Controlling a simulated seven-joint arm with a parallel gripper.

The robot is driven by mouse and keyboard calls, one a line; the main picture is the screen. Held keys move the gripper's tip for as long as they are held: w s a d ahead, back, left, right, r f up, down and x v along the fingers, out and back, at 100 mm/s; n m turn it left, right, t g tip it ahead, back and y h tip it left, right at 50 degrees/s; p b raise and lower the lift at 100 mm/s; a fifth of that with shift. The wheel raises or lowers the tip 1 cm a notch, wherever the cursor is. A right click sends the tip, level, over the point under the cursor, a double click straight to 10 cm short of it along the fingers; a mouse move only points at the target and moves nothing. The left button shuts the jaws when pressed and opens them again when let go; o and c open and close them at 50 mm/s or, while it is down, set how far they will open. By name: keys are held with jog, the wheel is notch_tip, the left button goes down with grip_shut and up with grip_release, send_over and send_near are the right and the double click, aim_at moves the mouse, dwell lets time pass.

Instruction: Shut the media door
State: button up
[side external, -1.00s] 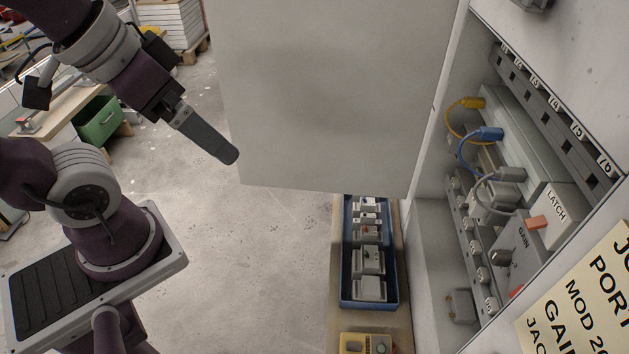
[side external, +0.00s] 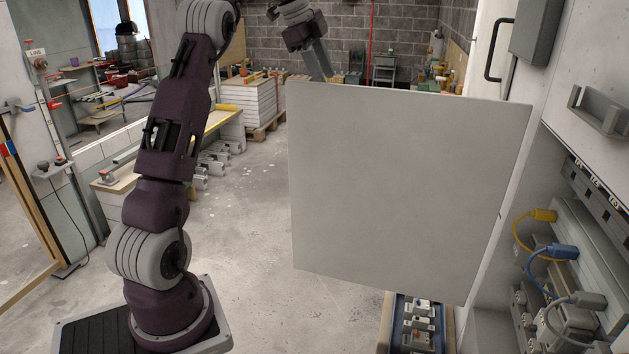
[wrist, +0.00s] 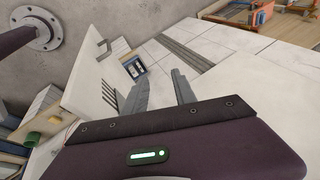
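The media door looks to be the large plain grey panel (side external: 400,185) in the side external view. It stands open, swung out from the white cabinet (side external: 512,60) on the right. My gripper (side external: 322,76) is at the panel's upper left edge, its tips partly hidden behind the top edge; contact cannot be told. In the wrist view my gripper (wrist: 158,78) has its two fingers apart with nothing between them. A pale panel with a bar handle (wrist: 92,75) lies to their left there; I cannot tell whether it is the same door.
Yellow and blue cabled plugs (side external: 560,252) sit in the open bay at the lower right. A blue tray of small modules (side external: 415,325) stands below the panel. A stack of white boards (side external: 217,112) is at the back. Open floor (side external: 265,260) lies left of the panel.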

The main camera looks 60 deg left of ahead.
aim_at(313, 177)
jog(key=s+d+f+m+g+h, duration=0.1)
jog(key=f+m+g, duration=0.1)
jog(key=f, duration=0.6)
jog(key=s+d+f+m+g+h, duration=0.1)
jog(key=f+m, duration=0.3)
jog(key=f, duration=0.5)
jog(key=s+d+f+m+g+h, duration=0.1)
jog(key=s+f+m+g+h, duration=0.1)
jog(key=f, duration=0.6)
jog(key=shift+s+d+f+m+g, duration=0.3)
jog(key=shift+m+g, duration=0.2)
jog(key=shift+g, duration=0.1)
grip_shut()
